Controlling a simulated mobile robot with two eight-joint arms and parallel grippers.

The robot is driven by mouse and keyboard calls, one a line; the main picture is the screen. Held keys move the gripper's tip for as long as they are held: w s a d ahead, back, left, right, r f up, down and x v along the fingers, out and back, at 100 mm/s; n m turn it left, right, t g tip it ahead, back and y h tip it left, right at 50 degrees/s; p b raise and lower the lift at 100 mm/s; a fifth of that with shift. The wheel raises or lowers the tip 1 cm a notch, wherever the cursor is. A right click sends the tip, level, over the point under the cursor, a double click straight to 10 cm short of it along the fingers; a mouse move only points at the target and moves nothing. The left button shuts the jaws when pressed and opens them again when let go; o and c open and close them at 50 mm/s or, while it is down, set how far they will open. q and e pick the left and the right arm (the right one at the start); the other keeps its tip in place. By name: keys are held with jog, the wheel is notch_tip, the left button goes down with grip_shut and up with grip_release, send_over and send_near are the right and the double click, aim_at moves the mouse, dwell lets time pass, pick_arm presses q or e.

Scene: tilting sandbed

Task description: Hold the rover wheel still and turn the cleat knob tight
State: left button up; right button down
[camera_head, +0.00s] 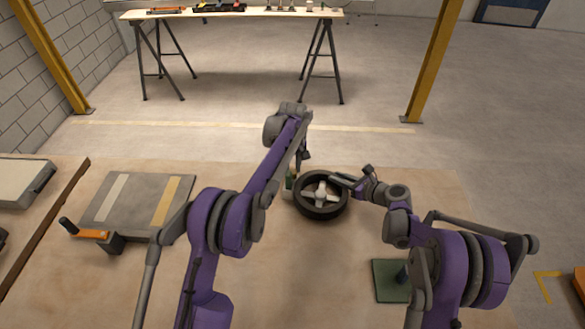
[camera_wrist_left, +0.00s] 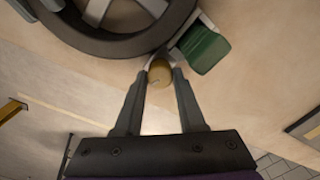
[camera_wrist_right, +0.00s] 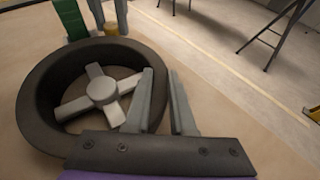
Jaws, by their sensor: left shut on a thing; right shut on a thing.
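The dark rover wheel (camera_head: 330,212) lies flat on the sand-coloured bed, its pale spoked hub facing up. My right gripper (camera_wrist_right: 161,80) is shut on the wheel's rim (camera_wrist_right: 40,105), one finger inside and one outside. My left gripper (camera_wrist_left: 160,78) is shut on the small brass cleat knob (camera_wrist_left: 160,70) beside the tyre. The knob also shows in the right wrist view (camera_wrist_right: 111,29), between the left fingers. A green block (camera_wrist_left: 205,50) stands next to the knob, close to the tyre. In the head view the left arm hides the knob.
A dark green square plate with a post (camera_head: 388,285) lies at the front right. A trestle table (camera_head: 235,14) stands far back. The bed behind the wheel is clear.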

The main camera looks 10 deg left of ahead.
pick_arm(q)
grip_shut()
jog(key=shift+m, duration=0.3)
jog(key=m, duration=0.3)
jog(key=shift+m, duration=0.3)
jog(key=m, duration=0.4)
jog(key=shift+m, duration=0.3)
jog(key=m, duration=0.4)
jog(key=shift+m, duration=0.3)
jog(key=m, duration=0.4)
jog(key=shift+d+m, duration=0.1)
jog(key=shift+m, duration=0.3)
